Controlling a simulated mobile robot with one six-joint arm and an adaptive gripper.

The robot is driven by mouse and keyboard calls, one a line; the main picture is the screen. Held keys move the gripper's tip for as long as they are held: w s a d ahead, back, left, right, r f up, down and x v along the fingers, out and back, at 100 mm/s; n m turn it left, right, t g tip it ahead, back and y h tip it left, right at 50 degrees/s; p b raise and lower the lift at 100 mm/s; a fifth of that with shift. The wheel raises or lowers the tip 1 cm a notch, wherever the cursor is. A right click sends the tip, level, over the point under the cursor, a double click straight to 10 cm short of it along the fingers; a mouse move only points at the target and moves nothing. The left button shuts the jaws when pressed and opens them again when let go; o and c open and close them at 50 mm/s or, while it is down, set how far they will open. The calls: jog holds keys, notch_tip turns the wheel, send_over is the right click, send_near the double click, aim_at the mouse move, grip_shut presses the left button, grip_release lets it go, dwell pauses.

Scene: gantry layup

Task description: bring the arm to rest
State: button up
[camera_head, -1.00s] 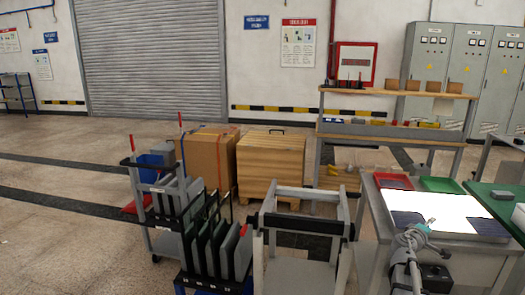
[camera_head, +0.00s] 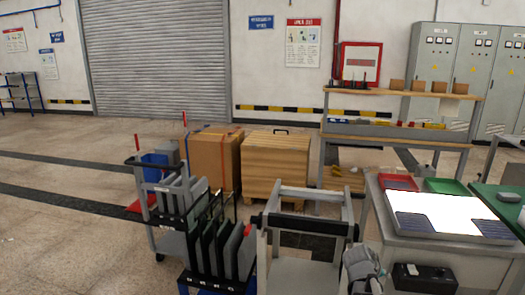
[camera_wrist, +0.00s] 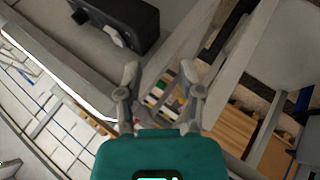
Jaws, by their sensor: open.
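My gripper (camera_wrist: 160,85) shows in the wrist view with its two grey fingers spread apart and nothing between them. Its teal body fills the bottom middle of that view. In the head view a grey part of my arm (camera_head: 362,266) shows low in the picture, between the grey trolley frame and the light-topped table. The fingers cannot be made out in the head view.
The table (camera_head: 398,252) with a glowing panel (camera_head: 436,212), a red tray (camera_head: 397,181) and a green tray (camera_head: 445,186) stands right of my arm. A black box (camera_head: 425,278) is at its front. A grey trolley (camera_head: 297,278) stands close left. Open floor (camera_head: 60,240) lies far left.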

jog(key=s+a+f+g+y, duration=0.2)
jog(key=s+a+y, duration=0.25)
jog(key=a, duration=0.55)
jog(key=s+a+f+g+y, duration=0.25)
jog(key=s+a, duration=0.35)
jog(key=a, duration=0.5)
notch_tip(320, 180, up, 20)
jog(key=p, duration=2.1)
jog(key=shift+w+d+r+y, duration=0.15)
jog(key=shift+w+r+y, duration=0.05)
jog(key=shift+r+y, duration=0.1)
jog(key=shift+f+t, duration=0.1)
jog(key=shift+t, duration=0.15)
jog(key=shift+o, duration=0.6)
